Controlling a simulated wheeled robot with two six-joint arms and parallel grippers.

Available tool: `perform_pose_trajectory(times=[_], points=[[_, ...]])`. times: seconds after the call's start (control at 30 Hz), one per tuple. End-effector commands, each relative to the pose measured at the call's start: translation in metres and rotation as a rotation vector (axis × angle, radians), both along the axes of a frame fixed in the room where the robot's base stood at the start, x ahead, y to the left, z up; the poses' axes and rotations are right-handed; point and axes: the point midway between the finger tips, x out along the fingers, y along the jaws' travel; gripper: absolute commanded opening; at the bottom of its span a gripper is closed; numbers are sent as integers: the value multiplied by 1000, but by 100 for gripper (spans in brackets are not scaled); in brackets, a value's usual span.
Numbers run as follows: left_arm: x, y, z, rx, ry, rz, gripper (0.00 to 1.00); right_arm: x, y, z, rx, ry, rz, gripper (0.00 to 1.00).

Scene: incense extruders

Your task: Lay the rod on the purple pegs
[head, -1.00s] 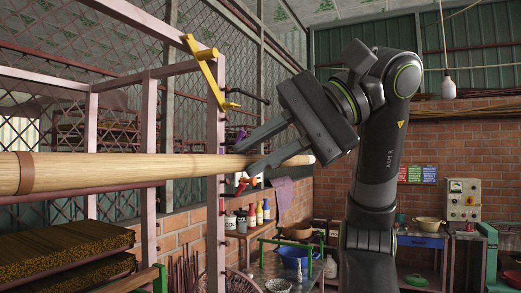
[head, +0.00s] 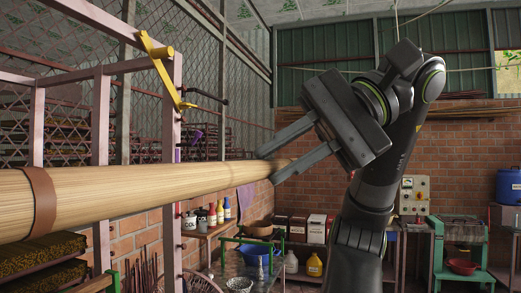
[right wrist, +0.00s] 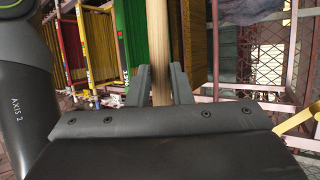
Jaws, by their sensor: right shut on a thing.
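The rod (head: 120,193) is long, pale and straw-coloured, with a brown band near the left of the head view. It runs out of the picture on the left. My right gripper (head: 268,167) is shut on it near its right end and holds it in the air, in front of the pink rack post (head: 172,205). In the right wrist view the rod (right wrist: 158,40) runs away from me between the fingers. A small purple bit (head: 178,155) shows at the post just above the rod, perhaps a purple peg; the rest is hidden. My left gripper is not in view.
A yellow peg arm (head: 158,66) juts from the post above the rod, with a dark hook (head: 207,95) beside it. Incense trays (head: 40,262) sit low in the rack. A green-framed table (head: 250,262) with a blue bucket stands behind.

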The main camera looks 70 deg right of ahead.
Motion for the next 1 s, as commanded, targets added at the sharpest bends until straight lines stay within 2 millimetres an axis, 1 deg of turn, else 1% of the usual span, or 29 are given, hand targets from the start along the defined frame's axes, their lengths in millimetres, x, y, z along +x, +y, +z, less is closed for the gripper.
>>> perform_pose_trajectory(times=[0.1,0.8,1.0], points=[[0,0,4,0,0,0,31,-13,0,2,0,-4,7,0],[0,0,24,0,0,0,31,-83,-6,2,0,-4,10,0],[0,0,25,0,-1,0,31,-91,-6,0,-2,-3,14,0]])
